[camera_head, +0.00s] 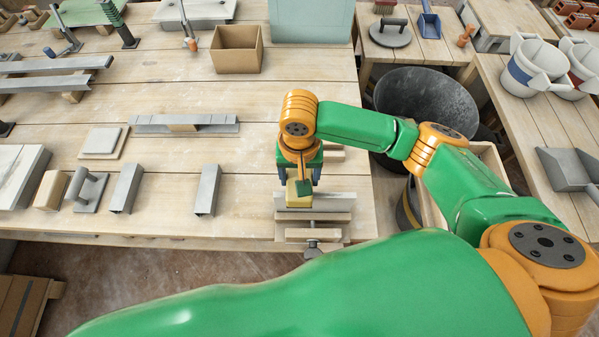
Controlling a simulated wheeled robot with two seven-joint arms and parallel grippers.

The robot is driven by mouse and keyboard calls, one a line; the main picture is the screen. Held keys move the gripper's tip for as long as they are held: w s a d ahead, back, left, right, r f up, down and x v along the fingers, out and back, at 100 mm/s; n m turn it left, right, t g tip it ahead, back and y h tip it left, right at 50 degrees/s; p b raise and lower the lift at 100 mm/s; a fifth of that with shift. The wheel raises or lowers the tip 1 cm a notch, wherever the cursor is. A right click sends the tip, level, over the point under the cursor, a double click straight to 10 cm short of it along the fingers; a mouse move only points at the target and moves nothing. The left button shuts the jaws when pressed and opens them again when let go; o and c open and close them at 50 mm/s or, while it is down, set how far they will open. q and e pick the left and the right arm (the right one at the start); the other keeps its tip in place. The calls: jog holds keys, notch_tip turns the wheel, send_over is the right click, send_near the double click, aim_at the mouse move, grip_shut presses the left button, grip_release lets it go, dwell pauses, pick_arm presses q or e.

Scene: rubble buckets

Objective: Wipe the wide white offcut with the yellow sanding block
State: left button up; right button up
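My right gripper (299,178) points down near the table's front edge, its dark fingers closed around the yellow sanding block (298,197). The gripper and block hide part of the board. My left gripper is not in view.
Grey metal channels (208,190), a float (86,188) and a pale tile (101,141) lie left of the holder. A cardboard box (237,50) stands at the back. A dark bucket (425,108) sits in the gap right of the table. Bare planks lie between the channels and holder.

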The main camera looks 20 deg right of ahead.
jog(key=shift+f+b, duration=0.35)
jog(key=shift+f, duration=0.25)
dwell(0.4)
jog(key=shift+s+r, duration=0.1)
jog(key=shift+s, duration=0.1)
jog(key=shift+s+a+f, duration=0.15)
jog(key=shift+s+a, duration=0.1)
jog(key=shift+s, duration=0.65)
jog(key=shift+s+a+f, duration=0.1)
jog(key=shift+s+a, duration=0.15)
jog(key=shift+s, duration=0.6)
jog(key=shift+r, duration=0.1)
jog(key=shift+w+r+p, duration=0.2)
jog(key=shift+r+p, duration=0.1)
jog(key=shift+r, duration=0.35)
jog(key=shift+w, duration=0.1)
